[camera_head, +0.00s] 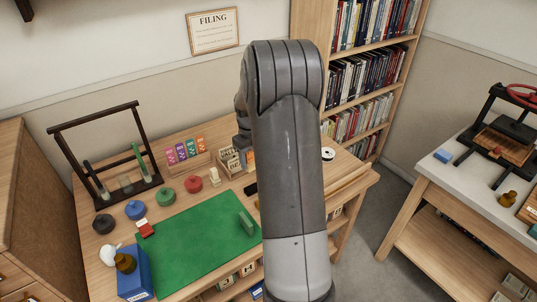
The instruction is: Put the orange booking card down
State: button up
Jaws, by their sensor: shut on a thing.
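My arm covers the middle of the view and hides most of my gripper. Only a dark grey part of my gripper (243,141) shows at the arm's left edge, above the back right of the wooden desk. A small orange patch, seemingly the orange booking card (250,159), shows just below it, beside the arm. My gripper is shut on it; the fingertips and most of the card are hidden. I cannot tell whether the card touches anything below.
A rack holds pink, purple, teal and orange cards (201,145). A small card box (230,162) stands close left of my gripper. The green mat (195,250) is mostly clear, with a green block (246,222). A dark frame (105,155) stands back left; a bookcase (372,50) stands behind.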

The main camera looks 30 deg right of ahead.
jog(key=w+d+m, duration=0.1)
jog(key=w+d, duration=0.1)
jog(key=d, duration=1.1)
jog(key=w+d, duration=0.3)
jog(key=d, duration=1)
jog(key=w+a+f, duration=0.1)
jog(key=w+f, duration=0.1)
jog(key=w, duration=0.1)
jog(key=w+a+f, duration=0.2)
jog(key=w+f, duration=0.1)
jog(key=w+a+f, duration=0.2)
jog(key=w, duration=0.1)
jog(key=shift+w+a+f, duration=0.1)
jog(key=shift+w+f, duration=0.05)
jog(key=shift+f, duration=2.15)
jog(key=shift+f, duration=0.2)
jog(key=o, duration=1)
jog(key=shift+o, duration=0.2)
